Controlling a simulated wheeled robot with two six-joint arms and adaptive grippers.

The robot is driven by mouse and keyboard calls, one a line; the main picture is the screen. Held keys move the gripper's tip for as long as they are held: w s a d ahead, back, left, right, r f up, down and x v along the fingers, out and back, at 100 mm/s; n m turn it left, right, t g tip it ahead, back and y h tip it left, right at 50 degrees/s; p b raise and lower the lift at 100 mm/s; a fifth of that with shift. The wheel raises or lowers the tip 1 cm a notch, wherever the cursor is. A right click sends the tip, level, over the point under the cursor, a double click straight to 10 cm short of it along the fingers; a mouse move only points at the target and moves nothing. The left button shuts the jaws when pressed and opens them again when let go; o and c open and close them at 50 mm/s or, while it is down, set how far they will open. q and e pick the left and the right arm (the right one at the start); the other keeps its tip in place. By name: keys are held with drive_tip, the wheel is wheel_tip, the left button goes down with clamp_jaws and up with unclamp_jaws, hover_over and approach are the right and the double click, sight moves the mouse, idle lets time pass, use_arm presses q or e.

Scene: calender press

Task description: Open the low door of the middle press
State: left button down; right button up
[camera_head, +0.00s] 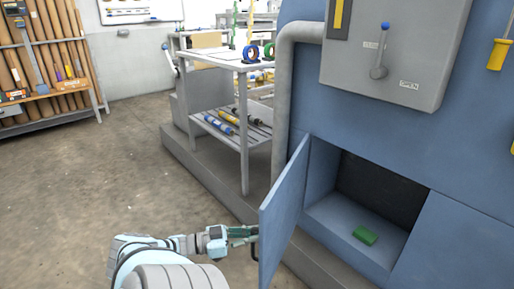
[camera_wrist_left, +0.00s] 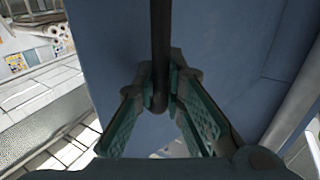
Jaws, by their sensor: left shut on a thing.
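The low door (camera_head: 284,214) of the blue press (camera_head: 345,125) stands wide open in the head view, swung out to the left of its opening. My left gripper (camera_head: 254,234) is at the door's outer edge. In the left wrist view my left gripper (camera_wrist_left: 162,98) is shut on the dark bar handle (camera_wrist_left: 159,40) of the door, with one finger on each side of it. The blue door panel (camera_wrist_left: 110,50) fills the space behind the handle. My right gripper is not in view.
A green block (camera_head: 365,236) lies inside the open compartment (camera_head: 340,215). A grey box with a lever (camera_head: 379,68) is above. A table with a lower shelf (camera_head: 238,128) stands behind the door. The floor (camera_head: 70,190) at left is clear.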

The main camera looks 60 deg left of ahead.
use_arm(q)
drive_tip(key=c, duration=1.7)
unclamp_jaws()
drive_tip(key=shift+o, duration=0.2)
drive_tip(key=v, duration=0.7)
drive_tip(key=shift+s, duration=0.25)
